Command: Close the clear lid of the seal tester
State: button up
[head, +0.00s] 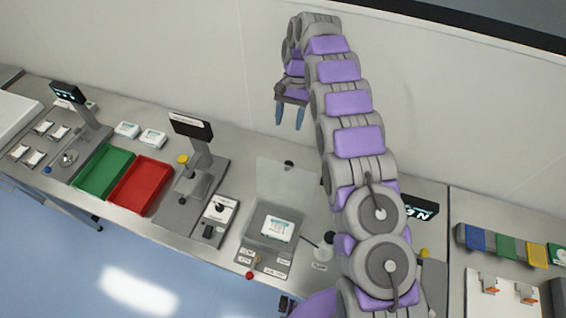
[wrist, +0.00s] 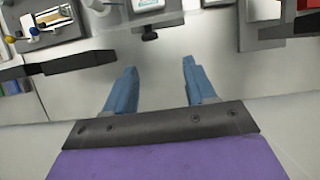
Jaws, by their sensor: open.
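The seal tester (head: 252,233) is a grey box on the bench, with a white pouch with teal print (head: 278,229) in its top. Its clear lid (head: 280,182) stands raised behind the box, a faint see-through panel with a small dark knob (head: 289,164) near its top edge. My gripper (head: 290,121) hangs above and behind the lid, near the wall, blue fingers pointing down, open and empty, apart from the lid.
A green tray (head: 104,170), a red tray (head: 140,186) and a post with a dark display (head: 191,126) stand left. A red knob (head: 250,275) is at the tester's front. My arm hides bench right of the tester. The wall is close behind.

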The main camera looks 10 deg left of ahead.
jog(key=d+f+b, duration=0.2)
jog(key=d+b, duration=0.2)
jog(key=b, duration=0.3)
send_near(289, 161)
notch_tip(289, 161, down, 3)
jog(key=s+a, duration=0.1)
jog(key=a, duration=0.1)
jog(key=d+f, duration=0.1)
jog(key=s+d+f, duration=0.2)
jog(key=f, duration=0.1)
jog(key=shift+s+d, duration=0.1)
jog(key=shift+d, duration=0.1)
jog(key=shift+s+a+f, duration=0.1)
jog(key=shift+a+f, duration=0.35)
jog(key=shift+a, duration=0.25)
jog(key=shift+s+a+f, duration=0.1)
jog(key=shift+a+f, duration=0.4)
jog(key=shift+a, duration=0.2)
jog(key=shift+d, duration=0.35)
jog(key=shift+c, duration=0.2)
jog(key=shift+d+r, duration=0.15)
jog(key=shift+d, duration=0.45)
jog(key=c, duration=0.3)
jog(key=shift+c, duration=0.8)
jog(key=shift+a, duration=0.35)
jog(key=c, duration=0.3)
grip_shut()
